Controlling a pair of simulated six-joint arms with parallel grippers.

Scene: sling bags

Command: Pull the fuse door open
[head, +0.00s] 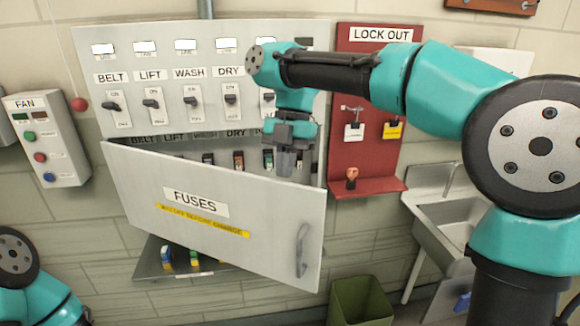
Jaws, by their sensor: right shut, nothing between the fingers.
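The fuse door (215,225) is a light grey panel labelled FUSES with a yellow strip and a handle (302,250) at its lower right. It stands ajar and tilted, with a gap along its top edge. Several fuses (238,160) show in the opening behind it. My right gripper (286,172) is shut and empty, pointing down at the top right of the opening, just above the door's upper edge. It is well above the handle. I cannot tell whether it touches the door. My left gripper is not in view; only part of my left arm shows at the lower left.
The grey panel (150,72) above has several labelled switches. A red LOCK OUT board (350,90) with tags and a shelf is to the right. A shelf (150,262) with coloured fuses is below the door. A FAN box (50,150), a sink (440,220) and a green bin (360,300) stand around.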

